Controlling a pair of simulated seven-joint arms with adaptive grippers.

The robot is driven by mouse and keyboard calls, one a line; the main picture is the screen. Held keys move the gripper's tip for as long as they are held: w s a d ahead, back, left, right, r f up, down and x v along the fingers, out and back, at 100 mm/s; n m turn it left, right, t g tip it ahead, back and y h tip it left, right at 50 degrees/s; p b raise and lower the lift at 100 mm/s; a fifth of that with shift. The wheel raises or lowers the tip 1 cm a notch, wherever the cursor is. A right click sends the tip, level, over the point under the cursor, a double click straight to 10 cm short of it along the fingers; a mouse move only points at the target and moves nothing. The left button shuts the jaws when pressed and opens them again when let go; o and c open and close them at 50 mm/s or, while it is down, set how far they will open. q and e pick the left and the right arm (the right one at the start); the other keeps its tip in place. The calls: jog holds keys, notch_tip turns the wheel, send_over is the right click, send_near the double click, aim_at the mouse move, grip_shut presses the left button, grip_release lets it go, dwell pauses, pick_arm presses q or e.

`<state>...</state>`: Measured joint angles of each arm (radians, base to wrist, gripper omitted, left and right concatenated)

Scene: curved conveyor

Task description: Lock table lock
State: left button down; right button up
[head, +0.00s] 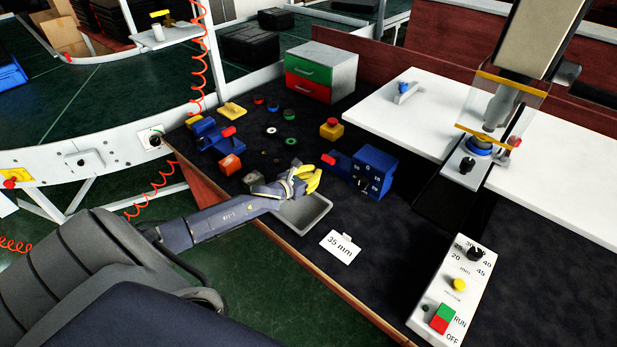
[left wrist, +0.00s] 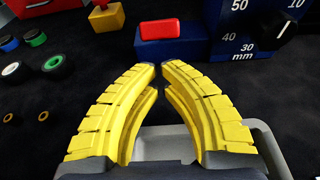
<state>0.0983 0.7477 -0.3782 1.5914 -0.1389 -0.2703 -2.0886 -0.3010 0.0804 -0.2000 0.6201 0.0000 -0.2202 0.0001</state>
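My left gripper (head: 312,181) has yellow ribbed fingers and reaches in over the grey tray on the dark bench. In the left wrist view its fingertips (left wrist: 159,70) nearly meet, with nothing between them. Beyond the fingers is a blue box (head: 375,172) with a dial and millimetre numbers, joined by a low blue base with a red button (head: 328,159). A white machine table (head: 540,165) lies at the right under a machine head. A black knob (head: 467,165) sits on a light plate there. No part is marked as the table lock. My right gripper is not in view.
The grey tray (head: 318,222) lies below my gripper, beside a "35 mm" card (head: 341,246). A control panel (head: 455,295) stands at the front right. Dark bench is clear between the card and panel.

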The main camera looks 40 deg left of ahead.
aim_at(333, 159)
pick_arm(q)
jog(key=shift+x, duration=2.3)
jog(key=shift+a+r, duration=0.1)
